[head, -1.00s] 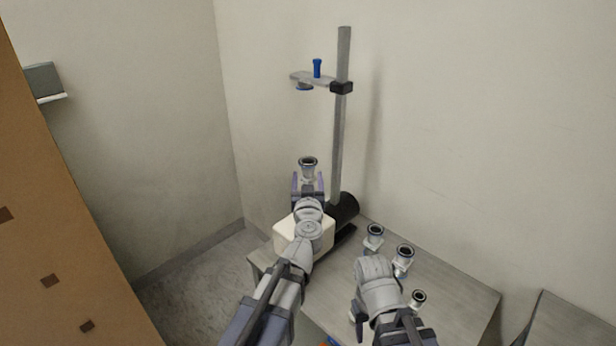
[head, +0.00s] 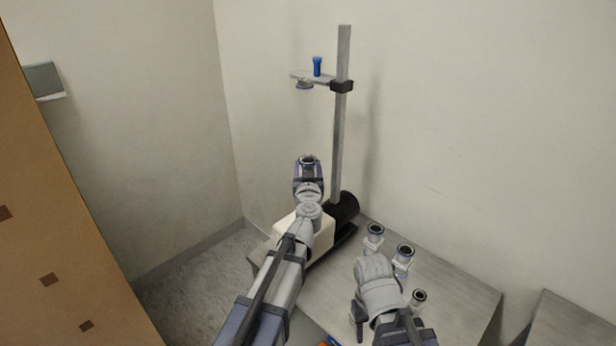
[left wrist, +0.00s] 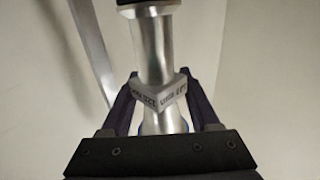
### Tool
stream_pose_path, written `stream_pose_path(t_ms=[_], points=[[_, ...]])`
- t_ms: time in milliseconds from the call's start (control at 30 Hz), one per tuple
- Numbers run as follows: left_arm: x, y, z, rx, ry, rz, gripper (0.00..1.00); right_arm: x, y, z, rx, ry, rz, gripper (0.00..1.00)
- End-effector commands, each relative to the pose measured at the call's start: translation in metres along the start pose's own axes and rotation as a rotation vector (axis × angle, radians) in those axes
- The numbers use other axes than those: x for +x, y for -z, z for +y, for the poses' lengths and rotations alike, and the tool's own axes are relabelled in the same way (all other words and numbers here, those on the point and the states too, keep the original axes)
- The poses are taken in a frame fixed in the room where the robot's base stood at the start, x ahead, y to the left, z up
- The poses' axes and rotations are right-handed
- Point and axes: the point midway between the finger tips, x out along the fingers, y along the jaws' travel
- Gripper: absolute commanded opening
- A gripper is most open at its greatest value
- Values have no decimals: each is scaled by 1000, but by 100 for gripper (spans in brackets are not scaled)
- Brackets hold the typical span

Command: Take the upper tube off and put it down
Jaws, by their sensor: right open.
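The upper tube (head: 308,161), silvery with a dark ring at its open top, stands upright above the white pump body (head: 286,232). It also shows in the left wrist view (left wrist: 152,45), with a grey labelled collar (left wrist: 160,92) around its middle. My left gripper (head: 308,176) is at the tube, one finger on each side of the collar in the left wrist view (left wrist: 160,98). Whether the fingers press on the collar cannot be told. The tube's lower end is mostly hidden. My right gripper (head: 358,310) is open, low over the table, mostly hidden behind its wrist.
Several short fittings (head: 403,256) with dark rings stand on the grey table (head: 460,287) at the right. A grey post (head: 342,120) behind the pump carries an arm with a blue knob (head: 317,66). A brown panel (head: 50,220) stands at left.

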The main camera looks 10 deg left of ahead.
Motion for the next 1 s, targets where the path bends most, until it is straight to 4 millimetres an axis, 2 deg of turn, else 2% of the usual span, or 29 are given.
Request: stream_pose_path(t_ms=[67,500,800,1000], points=[[0,0,0,0,0,0,50,0,0,0,0,0,0,50],[0,0,0,0,0,0,0,0,0,0,0,0,0,50],[0,1,0,0,0,0,0,-1,0,0,0,0,0,50],[0,14,0,0,0,0,0,-13,-1,1,0,0,0,50]])
